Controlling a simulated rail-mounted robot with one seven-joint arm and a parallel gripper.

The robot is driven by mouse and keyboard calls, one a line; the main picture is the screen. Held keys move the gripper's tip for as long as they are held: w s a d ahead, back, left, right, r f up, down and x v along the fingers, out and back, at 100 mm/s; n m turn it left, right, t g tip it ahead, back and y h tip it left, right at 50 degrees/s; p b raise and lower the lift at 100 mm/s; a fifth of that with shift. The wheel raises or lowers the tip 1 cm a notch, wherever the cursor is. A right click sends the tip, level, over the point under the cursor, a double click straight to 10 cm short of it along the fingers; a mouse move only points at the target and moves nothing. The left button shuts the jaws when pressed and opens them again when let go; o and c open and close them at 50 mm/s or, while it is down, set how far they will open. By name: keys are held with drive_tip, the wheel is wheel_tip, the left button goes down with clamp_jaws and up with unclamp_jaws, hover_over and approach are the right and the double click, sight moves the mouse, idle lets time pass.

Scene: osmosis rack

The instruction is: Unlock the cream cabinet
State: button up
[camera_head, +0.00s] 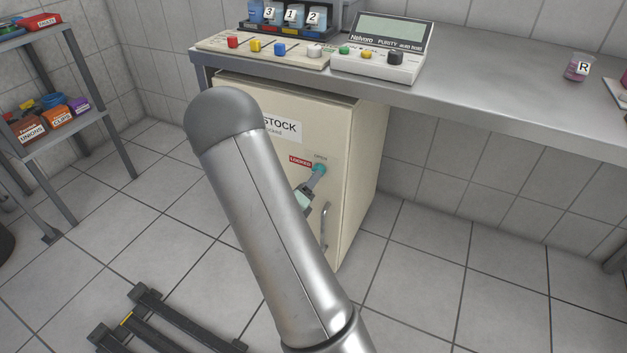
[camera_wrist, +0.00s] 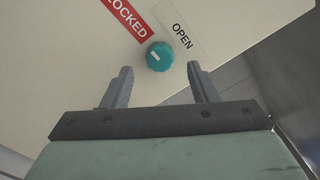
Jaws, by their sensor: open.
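The cream cabinet (camera_head: 355,150) stands under the metal bench, its door shut, with a sign reading "STOCK" partly hidden by my arm. A teal knob (camera_wrist: 159,56) with a white mark sits on the door, between a red "LOCKED" label (camera_wrist: 124,17) and a pale "OPEN" label (camera_wrist: 181,36). The white mark points toward the red label's side. My gripper (camera_wrist: 158,85) is open and empty, its two fingers on either side of the knob's near side, with the knob just beyond the fingertips.
A metal handle (camera_head: 325,224) is on the door below the knob. The bench (camera_head: 490,90) overhangs the cabinet and carries a meter (camera_head: 380,50) and a button panel (camera_head: 262,48). A grey shelf (camera_head: 62,135) stands at left. Floor at right is clear.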

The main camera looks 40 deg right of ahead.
drive_tip(key=x, duration=0.3)
drive_tip(key=shift+w+d, duration=0.15)
drive_tip(key=shift+d, duration=0.1)
drive_tip(key=c, duration=1)
